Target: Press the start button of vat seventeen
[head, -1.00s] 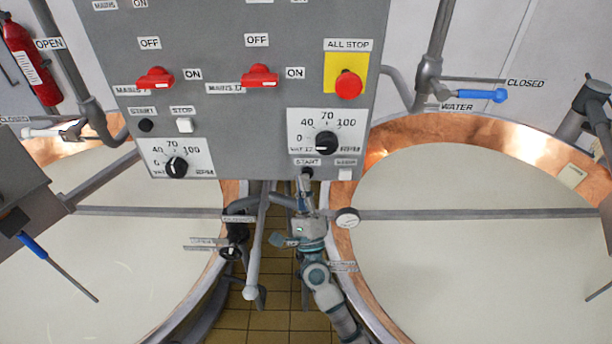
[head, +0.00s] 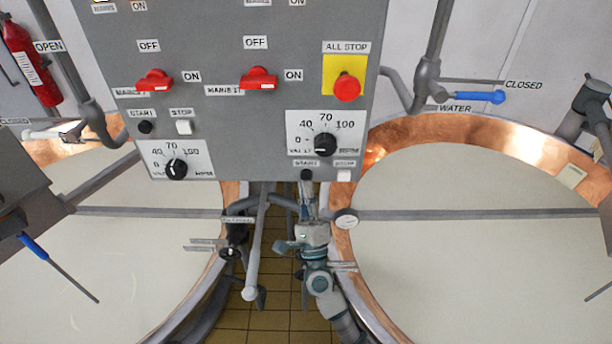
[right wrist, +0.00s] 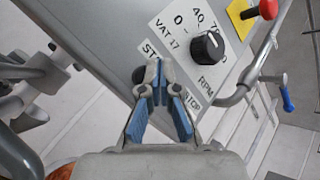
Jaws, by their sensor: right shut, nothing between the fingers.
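The grey control panel (head: 225,115) hangs above two copper vats. The black start button (head: 306,174) sits at its lower right edge, under the vat 17 speed dial (head: 325,144). A white stop button (head: 344,175) is to its right. My right gripper (head: 307,190) points up just below the start button, apart from it as far as the head view shows. In the right wrist view the gripper (right wrist: 157,83) is shut and empty, its fingertips beside the dark start button (right wrist: 139,75) and partly covering the "START" label. My left gripper is not in view.
The red all-stop knob (head: 347,87) and red main switch 17 (head: 259,79) are higher on the panel. Another start button (head: 145,127) is at the left.

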